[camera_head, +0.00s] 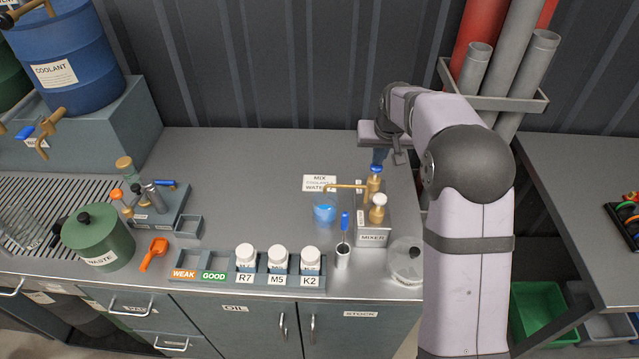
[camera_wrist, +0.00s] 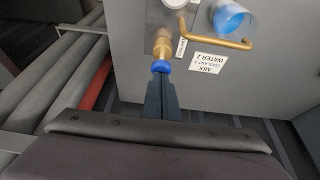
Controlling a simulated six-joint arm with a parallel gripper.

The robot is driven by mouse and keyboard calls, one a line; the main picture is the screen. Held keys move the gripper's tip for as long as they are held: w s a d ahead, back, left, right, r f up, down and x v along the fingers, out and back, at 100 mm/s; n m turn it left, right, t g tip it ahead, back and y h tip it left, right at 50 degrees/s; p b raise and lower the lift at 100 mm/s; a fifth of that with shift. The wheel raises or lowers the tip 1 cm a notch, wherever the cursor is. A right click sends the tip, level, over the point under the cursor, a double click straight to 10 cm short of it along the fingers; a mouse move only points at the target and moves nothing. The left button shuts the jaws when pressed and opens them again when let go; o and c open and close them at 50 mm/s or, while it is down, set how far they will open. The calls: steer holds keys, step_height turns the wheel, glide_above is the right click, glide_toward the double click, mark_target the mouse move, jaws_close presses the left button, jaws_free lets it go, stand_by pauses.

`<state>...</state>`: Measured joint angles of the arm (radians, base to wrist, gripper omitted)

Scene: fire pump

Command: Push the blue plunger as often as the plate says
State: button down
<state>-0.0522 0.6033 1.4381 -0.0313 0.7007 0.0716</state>
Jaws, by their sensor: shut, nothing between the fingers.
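The blue plunger (camera_head: 376,169) tops the rear brass pump of the mixer (camera_head: 371,238). It also shows in the wrist view (camera_wrist: 161,66), right at my fingertips. My gripper (camera_head: 380,160) is shut and empty, with its fingers pointing down just above the plunger; I cannot tell whether they touch it. The plate (camera_head: 320,183) reads "MIX", "COOLANT" and "WATER 2"; it shows upside down in the wrist view (camera_wrist: 208,62), where the coolant number is too small to be sure of. A beaker (camera_head: 325,210) with blue liquid stands below the brass spout (camera_head: 345,186).
A second brass pump (camera_head: 378,208) stands in front. Nearby are a cup with a blue-handled tool (camera_head: 343,250), a glass jar (camera_head: 406,262) and a rack (camera_head: 222,285) with three white-capped bottles. The bench behind the plate is clear.

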steer(key=shift+s+f+b, duration=0.1)
steer(key=shift+f+b, duration=0.85)
steer(key=shift+f, duration=0.75)
steer(key=shift+r, duration=0.15)
steer(key=shift+r+p, duration=1.55)
steer(key=shift+r, duration=0.4)
step_height(320, 180, up, 6)
steer(key=p, duration=0.4)
steer(key=shift+p, duration=0.35)
steer(key=s+f+g+b, duration=0.1)
steer(key=s+f, duration=0.2)
steer(key=s, duration=0.9)
steer(key=s+d+f+g+b, duration=0.1)
steer(key=s+f+g, duration=0.1)
steer(key=s, duration=1)
steer(key=s+d+f+g+b, duration=0.1)
steer(key=s+f, duration=0.2)
steer(key=s, duration=0.9)
steer(key=shift+d+f+g, duration=0.25)
steer(key=shift+f+g, duration=0.05)
